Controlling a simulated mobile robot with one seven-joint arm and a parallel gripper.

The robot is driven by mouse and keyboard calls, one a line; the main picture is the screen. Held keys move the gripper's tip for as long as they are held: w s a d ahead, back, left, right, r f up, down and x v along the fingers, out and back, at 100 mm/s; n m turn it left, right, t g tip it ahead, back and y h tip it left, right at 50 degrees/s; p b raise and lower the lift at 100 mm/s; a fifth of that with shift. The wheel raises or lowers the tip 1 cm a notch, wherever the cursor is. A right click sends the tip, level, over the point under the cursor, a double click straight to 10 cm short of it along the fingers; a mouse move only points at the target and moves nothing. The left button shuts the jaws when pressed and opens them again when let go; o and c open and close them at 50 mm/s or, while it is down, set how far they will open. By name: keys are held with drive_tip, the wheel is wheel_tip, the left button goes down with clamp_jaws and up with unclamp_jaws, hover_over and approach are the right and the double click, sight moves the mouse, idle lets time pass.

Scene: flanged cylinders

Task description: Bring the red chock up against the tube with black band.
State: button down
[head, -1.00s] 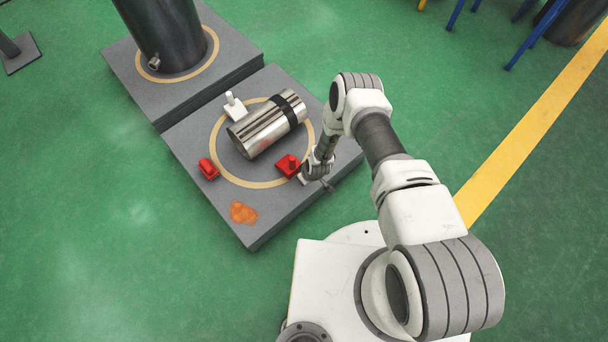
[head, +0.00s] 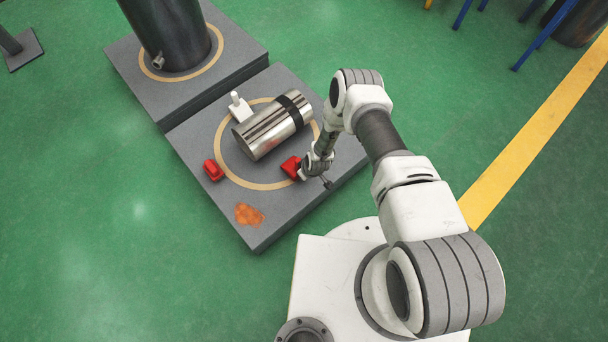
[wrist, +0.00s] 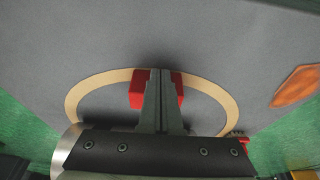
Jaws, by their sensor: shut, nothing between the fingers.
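The tube with black band (head: 262,135) lies on its side on the grey platform, silver with a dark band near its far right end. A red chock (head: 291,167) sits on the platform below and right of the tube, with a visible gap between them. My gripper (head: 304,172) is shut and empty, right at this chock's near side. In the wrist view my fingers (wrist: 158,80) stand in front of the red chock (wrist: 135,93) and hide its middle; contact is hard to tell. A second red chock (head: 213,170) sits left of the tube.
A white chock (head: 240,108) stands at the tube's upper left side. A tan ring (head: 245,185) is marked on the platform (head: 275,222), with an orange patch (head: 249,214) near its front corner. A dark upright column (head: 172,40) stands on another platform behind.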

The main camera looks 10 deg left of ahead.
sight(287, 161)
drive_tip(key=w+a, duration=0.6)
drive_tip(key=shift+a, duration=0.3)
drive_tip(key=shift+s+d, duration=0.1)
drive_tip(key=shift+s, duration=0.05)
